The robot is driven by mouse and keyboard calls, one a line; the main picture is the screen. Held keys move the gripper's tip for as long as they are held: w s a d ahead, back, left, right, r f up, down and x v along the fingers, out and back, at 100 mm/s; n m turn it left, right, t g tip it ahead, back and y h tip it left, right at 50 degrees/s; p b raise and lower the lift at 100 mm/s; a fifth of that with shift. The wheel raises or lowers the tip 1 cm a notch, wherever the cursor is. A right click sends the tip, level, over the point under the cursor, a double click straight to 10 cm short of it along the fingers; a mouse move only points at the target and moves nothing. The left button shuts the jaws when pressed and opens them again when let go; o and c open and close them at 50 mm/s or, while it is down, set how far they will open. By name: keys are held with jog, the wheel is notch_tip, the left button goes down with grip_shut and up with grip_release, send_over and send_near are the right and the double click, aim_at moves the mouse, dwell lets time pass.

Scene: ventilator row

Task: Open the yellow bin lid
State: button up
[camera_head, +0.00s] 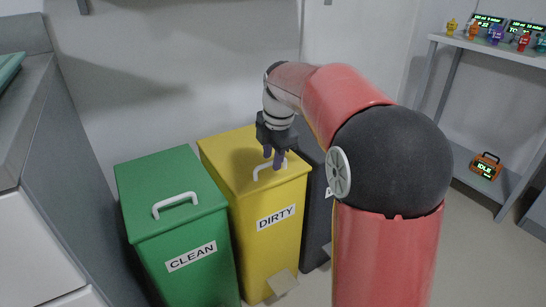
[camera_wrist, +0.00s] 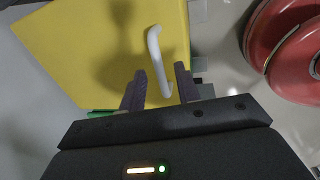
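The yellow bin (camera_head: 268,223) is labelled DIRTY and stands between a green bin and a dark bin. Its yellow lid (camera_head: 230,158) is closed, with a white handle (camera_head: 269,167) near the front edge. My gripper (camera_head: 274,161) is over the lid at the handle. In the wrist view the yellow lid (camera_wrist: 100,35) fills the upper left. The white handle (camera_wrist: 158,60) runs down to between the two fingertips of my gripper (camera_wrist: 160,82). The fingers are apart, one on each side of the handle, with gaps visible. Whether they reach down to handle height is unclear.
The green CLEAN bin (camera_head: 180,230) with a white handle stands left of the yellow bin. A dark bin (camera_head: 316,215) stands on its right, partly hidden by my arm. A grey counter (camera_head: 30,110) is at the left. A shelf (camera_head: 490,48) with small coloured items is at the right.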

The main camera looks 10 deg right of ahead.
grip_shut()
dwell(0.4)
